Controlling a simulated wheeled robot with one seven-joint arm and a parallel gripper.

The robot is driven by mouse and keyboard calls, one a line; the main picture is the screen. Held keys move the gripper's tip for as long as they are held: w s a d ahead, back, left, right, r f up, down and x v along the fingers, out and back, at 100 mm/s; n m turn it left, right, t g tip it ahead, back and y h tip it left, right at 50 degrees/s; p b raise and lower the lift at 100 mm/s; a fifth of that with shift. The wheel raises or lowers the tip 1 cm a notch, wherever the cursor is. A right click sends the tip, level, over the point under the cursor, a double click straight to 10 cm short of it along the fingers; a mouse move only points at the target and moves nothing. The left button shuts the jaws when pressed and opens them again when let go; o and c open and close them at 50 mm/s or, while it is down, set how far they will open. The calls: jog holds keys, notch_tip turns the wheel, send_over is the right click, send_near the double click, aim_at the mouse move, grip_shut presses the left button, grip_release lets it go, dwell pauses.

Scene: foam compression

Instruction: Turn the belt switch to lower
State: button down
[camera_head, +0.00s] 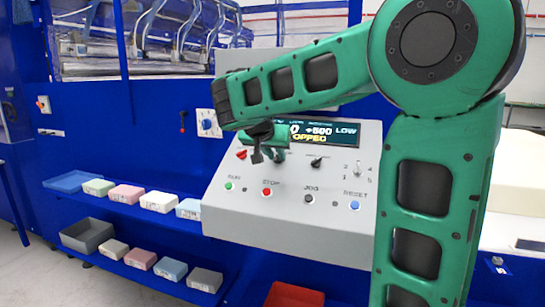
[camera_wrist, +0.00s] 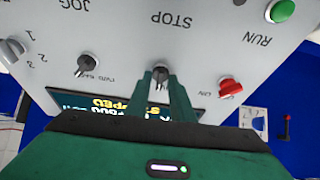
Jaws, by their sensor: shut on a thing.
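The grey control panel (camera_head: 295,215) carries a row of rotary switches. My gripper (camera_wrist: 162,82) is at the panel face, with its two fingers shut around a small dark switch knob (camera_wrist: 160,73). The knob is between the red switch (camera_wrist: 231,88) and another black switch (camera_wrist: 88,65). No belt label can be read beside it, and the fingers partly hide its pointer. In the head view my gripper (camera_head: 266,152) covers most of this knob. The panel display (camera_head: 320,133) shows "+500 LOW" and a partly covered word ending in "OPPED".
Below the switches are a green RUN button (camera_head: 228,186), a red STOP button (camera_head: 266,192), a JOG button (camera_head: 308,199) and a blue RESET button (camera_head: 354,205). A numbered selector (camera_head: 357,171) is at the right. Shelves with foam blocks (camera_head: 125,194) stand left of the panel.

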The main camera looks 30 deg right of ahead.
jog(key=n, duration=0.2)
jog(key=n+t+y, duration=0.1)
jog(key=n, duration=0.2)
jog(key=shift+r+n+y, duration=0.25)
jog(key=shift+n+y, duration=0.05)
jog(key=shift+n, duration=0.1)
jog(key=shift+w+n+t+y, duration=0.1)
jog(key=shift+n+t+y, duration=0.3)
jog(key=shift+n, duration=0.9)
jog(key=shift+f, duration=0.1)
jog(key=c, duration=1.9)
grip_release()
jog(key=v, duration=1)
jog(key=shift+s+r, duration=0.2)
